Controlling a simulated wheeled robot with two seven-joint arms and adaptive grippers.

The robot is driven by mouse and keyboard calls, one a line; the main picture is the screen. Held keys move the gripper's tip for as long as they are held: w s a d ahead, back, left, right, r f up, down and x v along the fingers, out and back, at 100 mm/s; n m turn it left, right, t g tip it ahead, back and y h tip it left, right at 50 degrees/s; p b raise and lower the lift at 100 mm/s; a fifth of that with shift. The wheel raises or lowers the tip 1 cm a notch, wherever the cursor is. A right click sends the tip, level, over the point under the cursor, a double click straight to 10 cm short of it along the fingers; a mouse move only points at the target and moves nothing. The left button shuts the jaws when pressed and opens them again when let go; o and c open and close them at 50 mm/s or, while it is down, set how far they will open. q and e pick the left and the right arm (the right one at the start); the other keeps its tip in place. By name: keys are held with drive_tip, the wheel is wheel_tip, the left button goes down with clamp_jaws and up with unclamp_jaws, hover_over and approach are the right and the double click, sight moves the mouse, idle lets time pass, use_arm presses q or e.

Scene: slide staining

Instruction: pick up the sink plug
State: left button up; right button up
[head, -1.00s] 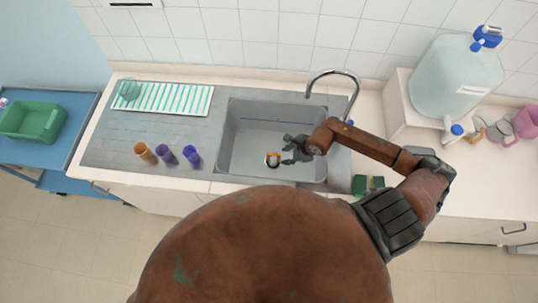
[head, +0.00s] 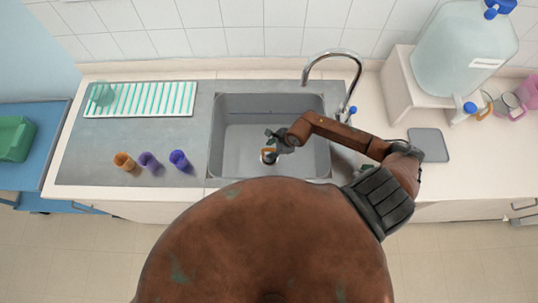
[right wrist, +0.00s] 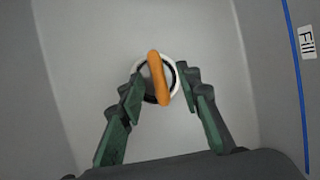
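The sink plug (head: 268,155) has an orange handle over a round white and dark base and sits low in the grey sink basin (head: 230,135). In the right wrist view the plug (right wrist: 158,78) is near the middle, with its handle upright in the picture. My right gripper (head: 271,146) is down in the basin at the plug. In the right wrist view my right gripper (right wrist: 159,82) is open, with one green-grey finger on each side of the plug. A gap shows beside the handle. My left gripper is not in view.
A curved tap (head: 331,53) rises behind the basin. A large water container (head: 462,50) stands at right. The basin walls surround my gripper.

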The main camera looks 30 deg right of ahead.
drive_tip(key=shift+x, duration=0.85)
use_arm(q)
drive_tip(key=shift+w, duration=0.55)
use_arm(e)
clamp_jaws()
